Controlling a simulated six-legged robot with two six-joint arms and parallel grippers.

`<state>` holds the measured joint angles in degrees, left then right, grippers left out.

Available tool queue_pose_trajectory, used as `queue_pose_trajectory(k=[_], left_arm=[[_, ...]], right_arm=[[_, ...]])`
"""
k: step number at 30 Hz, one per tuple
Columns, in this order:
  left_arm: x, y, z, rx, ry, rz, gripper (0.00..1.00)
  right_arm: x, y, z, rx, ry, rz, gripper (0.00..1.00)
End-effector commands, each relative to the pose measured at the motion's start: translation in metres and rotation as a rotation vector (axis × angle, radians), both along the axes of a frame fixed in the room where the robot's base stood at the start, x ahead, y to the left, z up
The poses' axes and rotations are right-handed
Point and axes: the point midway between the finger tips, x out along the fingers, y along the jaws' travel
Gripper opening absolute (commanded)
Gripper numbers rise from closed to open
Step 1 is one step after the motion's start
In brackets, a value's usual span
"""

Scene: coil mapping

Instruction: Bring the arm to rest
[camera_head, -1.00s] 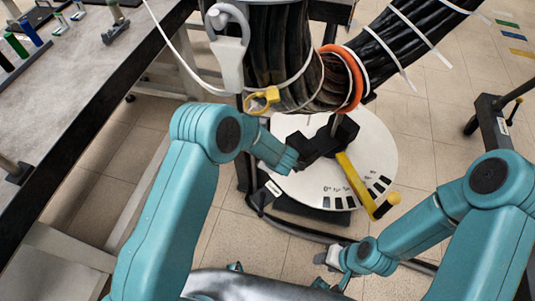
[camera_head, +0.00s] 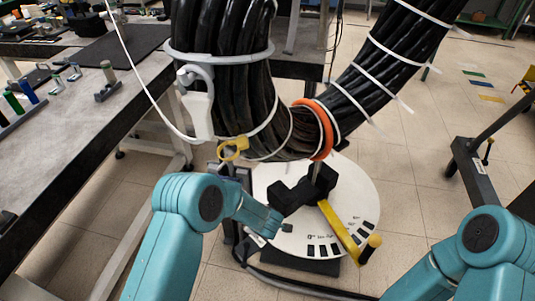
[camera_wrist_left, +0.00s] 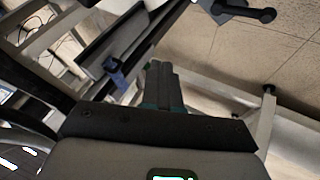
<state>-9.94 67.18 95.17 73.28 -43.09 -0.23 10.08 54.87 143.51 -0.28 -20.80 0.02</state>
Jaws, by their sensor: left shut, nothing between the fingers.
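My left arm (camera_head: 195,210) comes in from the lower left in the head view, bent, with its end in front of the left edge of the white dial. I cannot make out its fingers there. In the left wrist view my left gripper (camera_wrist_left: 160,68) is shut and empty, with floor and frame parts beyond it. My right arm (camera_head: 475,250) is at the lower right of the head view; its gripper is outside the picture.
A thick black cable bundle (camera_head: 225,80) with an orange ring (camera_head: 325,130) hangs above the white dial (camera_head: 365,195), which has a yellow lever (camera_head: 338,230) and a black block. A workbench (camera_head: 75,145) stands left.

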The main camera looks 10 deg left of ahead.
Motion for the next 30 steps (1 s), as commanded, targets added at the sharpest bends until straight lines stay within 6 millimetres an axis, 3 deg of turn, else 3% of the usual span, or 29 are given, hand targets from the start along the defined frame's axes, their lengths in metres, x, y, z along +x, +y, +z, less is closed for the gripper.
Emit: queue_pose_trajectory(k=[5, 8, 11, 14, 17, 21, 24, 27, 30], left_arm=[[0.001, 0.008, 0.001, 0.0, 0.003, 0.014, 0.0], [0.001, 0.036, 0.01, -0.003, 0.006, 0.067, 0.0], [-0.029, 0.074, 0.012, 0.021, 0.071, 0.041, 0.0], [-0.072, 0.086, 0.006, 0.023, 0.158, -0.149, 0.0], [-0.122, 0.075, 0.001, -0.017, 0.245, -0.388, 0.0], [-0.208, 0.036, 0.003, -0.126, 0.362, -0.767, 0.0], [-0.256, 0.008, 0.009, -0.194, 0.413, -0.99, 0.0], [-0.285, -0.008, 0.013, -0.237, 0.442, -1.134, 0.0], [-0.295, -0.014, 0.015, -0.254, 0.448, -1.202, 0.0]], right_arm=[[0.0, 0.0, 0.003, 0.0, 0.0, 0.0, 0.43], [0.0, 0.0, 0.011, 0.0, 0.0, 0.0, 0.43], [0.0, 0.0, 0.025, 0.0, 0.0, 0.0, 0.43], [0.0, 0.0, 0.034, 0.0, 0.0, 0.0, 0.43], [0.0, 0.0, 0.04, 0.0, 0.0, 0.0, 0.43], [0.0, 0.0, 0.045, 0.0, 0.0, 0.0, 0.43], [0.0, 0.0, 0.043, 0.0, 0.0, 0.0, 0.43], [0.0, 0.0, 0.043, 0.0, 0.0, 0.0, 0.43], [0.0, 0.0, 0.043, 0.0, 0.0, 0.0, 0.43]])
